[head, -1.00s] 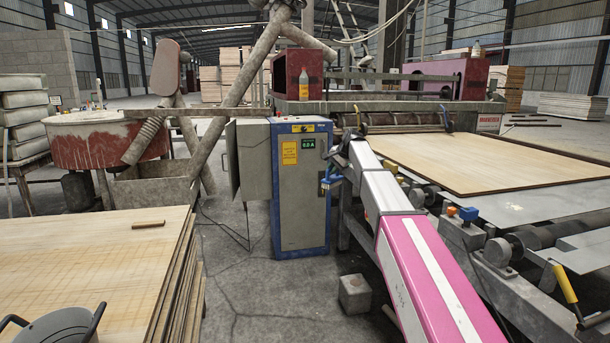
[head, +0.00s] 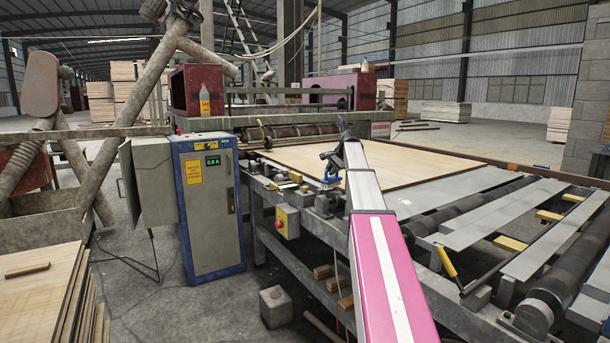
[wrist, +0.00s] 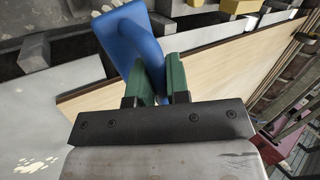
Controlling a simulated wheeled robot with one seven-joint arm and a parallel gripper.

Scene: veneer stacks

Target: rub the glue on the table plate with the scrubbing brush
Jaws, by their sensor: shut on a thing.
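My gripper (wrist: 158,88) is shut on the blue scrubbing brush (wrist: 132,40), which sticks out beyond its green fingers in the wrist view. In the head view the brush (head: 330,181) hangs small and blue at the end of my arm, over the near-left edge of the machine. The grey metal table plate (head: 440,192) lies in front of the veneer sheet, partly behind my arm. In the wrist view the plate (wrist: 30,115) is at the left, with white glue-like spots (wrist: 38,166) at the lower left. The bristles are hidden.
A veneer sheet (head: 385,162) lies on the machine behind the plate. Rollers (head: 570,270) and bars are at the right. A yellow box with a red button (head: 287,222) is on the machine's side. A blue-framed cabinet (head: 208,205) stands left, beside a veneer stack (head: 40,270).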

